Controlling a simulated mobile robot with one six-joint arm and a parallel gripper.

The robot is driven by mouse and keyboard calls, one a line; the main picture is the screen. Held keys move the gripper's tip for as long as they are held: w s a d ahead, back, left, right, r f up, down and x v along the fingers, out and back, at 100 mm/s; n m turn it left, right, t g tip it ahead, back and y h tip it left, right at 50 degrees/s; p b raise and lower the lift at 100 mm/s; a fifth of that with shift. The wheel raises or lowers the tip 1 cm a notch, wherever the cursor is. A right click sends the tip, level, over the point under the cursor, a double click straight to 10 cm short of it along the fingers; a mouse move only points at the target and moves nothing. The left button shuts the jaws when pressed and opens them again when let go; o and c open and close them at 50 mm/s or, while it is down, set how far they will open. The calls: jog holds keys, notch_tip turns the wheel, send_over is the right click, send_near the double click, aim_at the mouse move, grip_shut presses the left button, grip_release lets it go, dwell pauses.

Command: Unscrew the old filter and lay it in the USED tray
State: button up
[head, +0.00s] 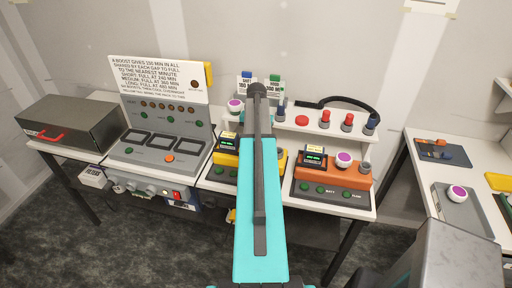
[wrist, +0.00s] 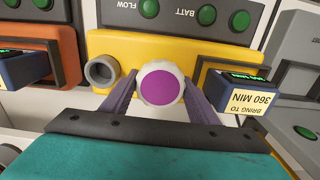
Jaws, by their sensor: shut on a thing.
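My gripper (wrist: 160,80) is shut on a round white filter with a purple face (wrist: 159,87), one finger on each side. The filter is in front of the yellow pump (wrist: 115,50), beside its grey round port (wrist: 101,71). I cannot tell whether it is still seated on the pump. In the head view my arm covers the middle of the yellow pump (head: 226,160) and hides the gripper and this filter. On the right bench a grey tray (head: 470,220) holds another purple-faced filter (head: 458,193). No tray label reads as USED from here.
An orange pump (head: 330,175) with its own purple-topped filter (head: 344,158) stands right of the yellow one. Another purple-topped filter (head: 235,105) stands behind, left of my arm. A shelf (head: 325,122) holds red- and blue-topped parts. A blue-grey tray (head: 455,158) lies on the right bench.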

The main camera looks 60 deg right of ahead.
jog(key=n, duration=0.6)
jog(key=shift+s+a, duration=0.1)
jog(key=shift+s, duration=0.1)
jog(key=n, duration=0.6)
jog(key=shift+n, duration=0.4)
jog(key=o, duration=1.2)
jog(key=shift+w, duration=0.1)
jog(key=m, duration=1)
jog(key=shift+m, duration=0.3)
jog(key=m, duration=0.5)
jog(key=shift+m, duration=2.9)
